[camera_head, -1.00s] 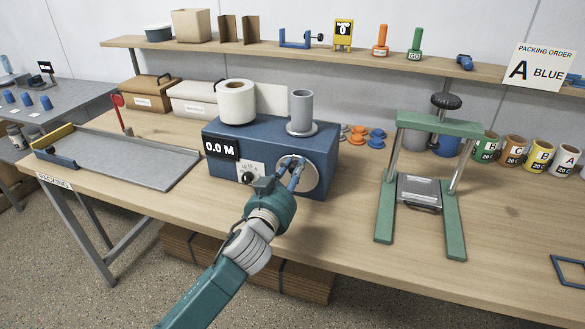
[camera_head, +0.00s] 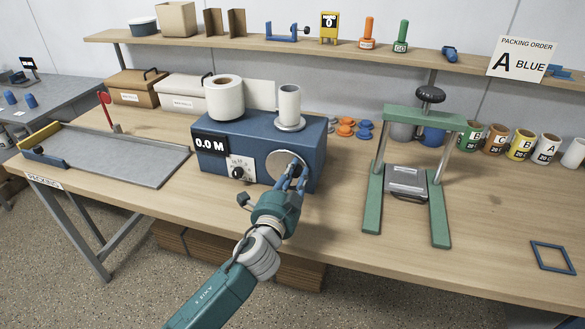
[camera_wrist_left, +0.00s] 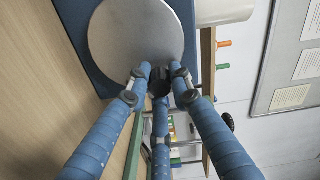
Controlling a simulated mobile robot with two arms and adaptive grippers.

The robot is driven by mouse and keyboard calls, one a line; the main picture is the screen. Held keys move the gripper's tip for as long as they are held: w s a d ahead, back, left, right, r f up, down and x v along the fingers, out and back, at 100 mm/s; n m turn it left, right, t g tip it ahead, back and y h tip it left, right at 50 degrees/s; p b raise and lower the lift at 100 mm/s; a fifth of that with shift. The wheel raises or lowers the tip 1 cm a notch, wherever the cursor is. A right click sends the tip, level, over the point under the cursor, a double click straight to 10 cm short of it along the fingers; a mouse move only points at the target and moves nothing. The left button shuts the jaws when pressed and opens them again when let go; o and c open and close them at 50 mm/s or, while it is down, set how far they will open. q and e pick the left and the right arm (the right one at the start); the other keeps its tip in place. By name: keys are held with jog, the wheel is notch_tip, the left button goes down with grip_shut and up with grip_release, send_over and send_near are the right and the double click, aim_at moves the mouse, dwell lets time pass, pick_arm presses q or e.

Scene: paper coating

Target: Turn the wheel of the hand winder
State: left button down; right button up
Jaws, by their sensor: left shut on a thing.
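The hand winder (camera_head: 258,140) is a blue box on the table with a white roll and a grey cylinder on top. Its display reads 0.0 M. Its wheel (camera_head: 279,160) is a grey disc on the front face; it also fills the upper part of the left wrist view (camera_wrist_left: 130,35). My left gripper (camera_head: 289,178) is at the right part of the wheel, its blue fingers closed around a dark knob (camera_wrist_left: 160,82) near the disc's edge. The fingers hide most of the knob. My right gripper is not in view.
A green press frame (camera_head: 372,200) stands to the right of the winder. A grey tray (camera_head: 120,160) lies to the left. Orange and blue spools (camera_head: 347,128) sit behind the winder's right side. The table front between winder and press is clear.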

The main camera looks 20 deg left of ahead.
aim_at(295, 186)
pick_arm(q)
jog(key=m, duration=0.1)
jog(key=f+m, duration=0.1)
jog(key=m, duration=0.1)
jog(key=shift+d+f, duration=0.15)
jog(key=shift+d, duration=0.1)
jog(key=m, duration=0.1)
jog(key=f+m, duration=0.1)
jog(key=m, duration=0.1)
jog(key=shift+d+f+m, duration=0.1)
jog(key=shift+f+m, duration=0.1)
jog(key=shift+m, duration=0.1)
jog(key=m, duration=0.1)
jog(key=f+m, duration=0.1)
jog(key=m, duration=0.1)
jog(key=shift+f+p, duration=0.1)
jog(key=shift+p, duration=0.3)
jog(key=shift+a+f+m, duration=0.15)
jog(key=shift+f+m, duration=0.05)
jog(key=shift+m, duration=0.45)
jog(key=shift+a+f+m, duration=0.15)
jog(key=shift+f+m, duration=0.05)
jog(key=shift+m, duration=0.45)
jog(key=c, duration=1.5)
grip_release()
jog(key=shift+c, duration=0.2)
